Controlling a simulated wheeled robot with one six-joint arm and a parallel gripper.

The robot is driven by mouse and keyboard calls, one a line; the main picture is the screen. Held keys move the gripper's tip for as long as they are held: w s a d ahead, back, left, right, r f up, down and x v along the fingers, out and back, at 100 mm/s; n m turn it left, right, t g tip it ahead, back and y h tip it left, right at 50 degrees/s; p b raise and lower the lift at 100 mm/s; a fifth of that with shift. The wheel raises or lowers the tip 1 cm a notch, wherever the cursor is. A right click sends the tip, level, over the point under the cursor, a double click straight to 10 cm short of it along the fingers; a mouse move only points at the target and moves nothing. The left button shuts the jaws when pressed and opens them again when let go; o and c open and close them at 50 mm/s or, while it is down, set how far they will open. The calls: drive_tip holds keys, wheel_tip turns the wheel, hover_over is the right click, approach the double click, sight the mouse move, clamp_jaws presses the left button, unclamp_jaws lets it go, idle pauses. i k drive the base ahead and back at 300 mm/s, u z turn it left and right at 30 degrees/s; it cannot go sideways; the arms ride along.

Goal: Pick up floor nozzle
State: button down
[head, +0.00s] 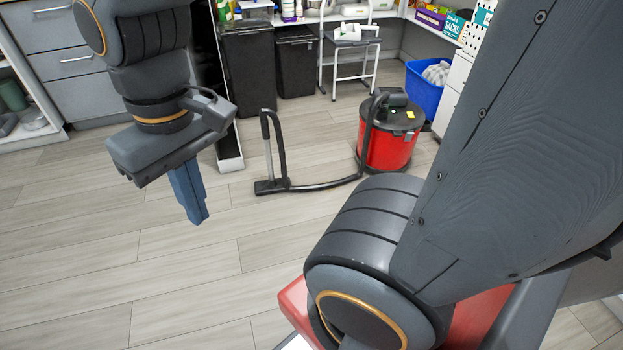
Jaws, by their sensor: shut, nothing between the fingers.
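The floor nozzle (270,187) is a dark, flat piece lying on the wood-look floor in the middle of the head view. A black hose or wand (331,184) runs from it along the floor to a red canister vacuum (387,146) with a black top. A dark curved tube (276,139) stands upright above the nozzle. My gripper (197,219) points down at the left, with its blue fingers together and empty. In the picture it is to the left of the nozzle and lower, apart from it, and appears to hang above the floor.
Two black bins (247,68) stand behind the nozzle. A small step stool (350,60) and a blue tub (424,90) are at the back right. Grey drawers (62,69) are at the left. The floor (190,290) in front is clear. My arm covers the right side.

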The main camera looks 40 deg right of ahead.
sight(271, 186)
drive_tip(key=u, duration=0.2)
drive_tip(key=k, duration=0.35)
drive_tip(key=z, duration=1.35)
drive_tip(key=i, duration=1.85)
drive_tip(key=u, duration=0.4)
